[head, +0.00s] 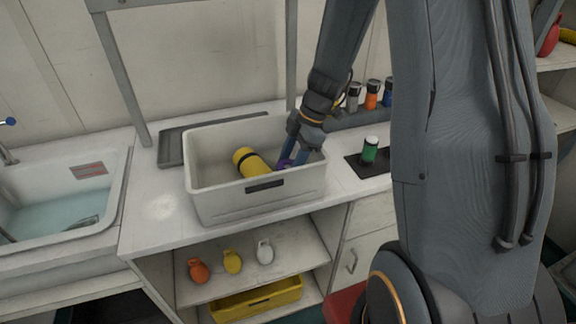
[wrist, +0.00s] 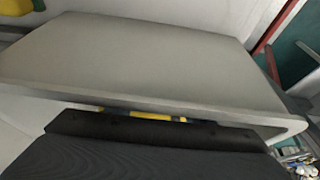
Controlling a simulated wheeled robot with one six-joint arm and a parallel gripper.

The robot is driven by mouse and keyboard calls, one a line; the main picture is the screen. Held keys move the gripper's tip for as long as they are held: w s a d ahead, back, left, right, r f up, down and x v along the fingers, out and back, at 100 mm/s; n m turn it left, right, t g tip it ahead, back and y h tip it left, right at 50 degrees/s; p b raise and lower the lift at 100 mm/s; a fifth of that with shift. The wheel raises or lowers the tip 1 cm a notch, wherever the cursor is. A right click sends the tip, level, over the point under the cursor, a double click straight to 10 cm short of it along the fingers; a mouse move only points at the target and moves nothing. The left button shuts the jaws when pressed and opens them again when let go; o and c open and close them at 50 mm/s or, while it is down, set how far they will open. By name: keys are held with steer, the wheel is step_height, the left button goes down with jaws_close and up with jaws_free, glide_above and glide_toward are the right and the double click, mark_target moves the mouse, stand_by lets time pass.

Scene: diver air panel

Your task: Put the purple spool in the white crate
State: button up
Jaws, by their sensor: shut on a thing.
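The white crate (head: 212,205) stands on the counter, open at the top. A yellow cylinder (head: 250,162) with a dark band lies tilted inside it. My gripper (head: 285,162) reaches down into the right part of the crate, shut on the purple spool (head: 284,164). Only a small purple patch of the spool shows between the fingers. How close the spool is to the crate floor cannot be told. In the wrist view, the crate wall (wrist: 150,60) fills much of the picture, and the fingertips and spool are hidden there.
A sink (head: 60,205) is at the left. A green bottle (head: 370,150) stands on a dark mat right of the crate, with several small canisters (head: 371,95) behind. A grey tray (head: 170,148) lies behind the crate. Small coloured items and a yellow bin (head: 257,299) sit below.

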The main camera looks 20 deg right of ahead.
steer(key=shift+f, duration=0.2)
steer(key=o, duration=1.1)
steer(key=shift+r, duration=0.1)
steer(key=shift+c, duration=0.2)
steer(key=shift+r, duration=0.1)
steer(key=b+v, duration=0.3)
steer(key=v, duration=0.9)
